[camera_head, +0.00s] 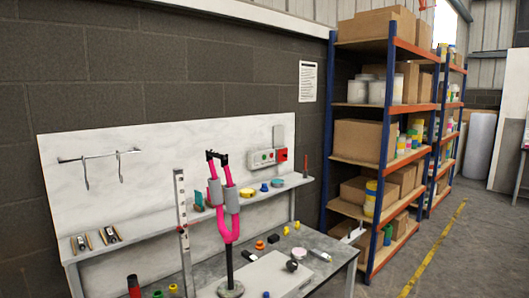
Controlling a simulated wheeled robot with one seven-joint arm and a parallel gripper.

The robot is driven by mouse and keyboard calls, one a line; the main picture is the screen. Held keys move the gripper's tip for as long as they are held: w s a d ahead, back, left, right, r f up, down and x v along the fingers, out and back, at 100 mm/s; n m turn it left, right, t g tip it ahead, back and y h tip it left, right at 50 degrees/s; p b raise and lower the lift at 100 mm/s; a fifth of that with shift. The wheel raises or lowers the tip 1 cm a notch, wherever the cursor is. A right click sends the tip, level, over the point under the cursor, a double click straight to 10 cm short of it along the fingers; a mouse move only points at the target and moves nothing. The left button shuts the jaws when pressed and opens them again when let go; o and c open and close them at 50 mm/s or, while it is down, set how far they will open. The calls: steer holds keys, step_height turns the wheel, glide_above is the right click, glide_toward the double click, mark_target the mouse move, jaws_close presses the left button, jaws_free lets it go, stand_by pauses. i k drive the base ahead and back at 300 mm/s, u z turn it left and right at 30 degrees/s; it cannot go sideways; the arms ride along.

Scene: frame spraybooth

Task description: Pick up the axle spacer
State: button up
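I cannot tell for sure which small part is the axle spacer. Several small coloured parts lie on the grey workbench (335,246), among them an orange part (260,244), a yellow part (286,230) and a black block (274,238). A green ring-like part (157,294) and a yellow part (173,288) lie at the near left. The raised shelf holds a yellow part (247,193), a blue part (264,188) and a teal disc (277,183). My gripper is not in view.
A pink fork (228,229) stands on a black post at the bench's middle. A perforated upright (183,235) is left of it. A light grey box (262,278) lies in front. Blue-and-orange shelving (388,130) stands right; floor with a yellow line (432,252) is open.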

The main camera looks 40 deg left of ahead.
mark_target(217, 154)
steer(key=u, duration=0.4)
steer(key=i, duration=1.5)
steer(key=u, duration=1.55)
steer(key=i, duration=0.8)
steer(key=u, duration=0.9)
